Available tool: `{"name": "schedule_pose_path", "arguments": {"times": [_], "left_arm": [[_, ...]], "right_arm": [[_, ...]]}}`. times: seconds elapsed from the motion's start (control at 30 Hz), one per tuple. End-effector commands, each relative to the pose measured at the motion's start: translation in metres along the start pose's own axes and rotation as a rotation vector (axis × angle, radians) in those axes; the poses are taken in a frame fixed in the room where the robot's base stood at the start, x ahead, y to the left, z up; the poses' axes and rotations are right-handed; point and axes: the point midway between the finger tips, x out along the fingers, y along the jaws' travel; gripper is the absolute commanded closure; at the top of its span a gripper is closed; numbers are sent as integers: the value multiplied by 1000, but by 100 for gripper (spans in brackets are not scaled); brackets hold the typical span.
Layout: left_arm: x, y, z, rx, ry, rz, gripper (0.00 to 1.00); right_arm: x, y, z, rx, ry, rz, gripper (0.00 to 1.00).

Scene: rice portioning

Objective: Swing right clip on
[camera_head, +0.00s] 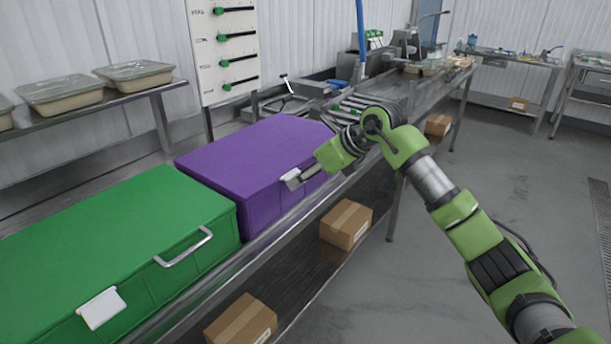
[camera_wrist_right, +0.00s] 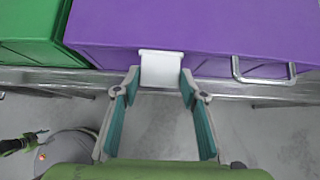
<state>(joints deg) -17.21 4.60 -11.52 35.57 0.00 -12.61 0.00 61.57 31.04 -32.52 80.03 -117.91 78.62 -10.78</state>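A purple box (camera_head: 250,160) with a closed lid stands on the metal counter, and it fills the top of the right wrist view (camera_wrist_right: 215,25). A white clip (camera_wrist_right: 161,68) sits at its front edge, left of a metal handle (camera_wrist_right: 264,78). In the head view the clip (camera_head: 289,174) is partly hidden by my right gripper (camera_head: 297,183). My right gripper is open, with its fingertips (camera_wrist_right: 159,82) on either side of the clip's lower part. I cannot tell whether they touch it. My left gripper is not in view.
A green box (camera_head: 110,220) with its own white clip (camera_head: 101,308) and handle (camera_head: 185,248) stands to the left. Cardboard boxes (camera_head: 346,224) lie on the shelf below. Covered trays (camera_head: 60,92) stand on a rack behind. The floor in front is clear.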

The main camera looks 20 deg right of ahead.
Motion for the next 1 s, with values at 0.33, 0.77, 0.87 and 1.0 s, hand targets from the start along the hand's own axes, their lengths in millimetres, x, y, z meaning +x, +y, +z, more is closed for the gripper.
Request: {"name": "schedule_pose_path", "arguments": {"times": [0.33, 0.77, 0.87, 1.0], "left_arm": [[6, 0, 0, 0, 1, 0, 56], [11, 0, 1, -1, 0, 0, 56], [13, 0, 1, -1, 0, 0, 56], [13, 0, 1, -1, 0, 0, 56]], "right_arm": [[10, 0, -8, 1, 4, 0, 67], [24, 0, -11, 1, 5, 1, 68], [28, 0, -11, 1, 4, 1, 68], [32, 0, -9, 0, 3, 1, 68]]}}
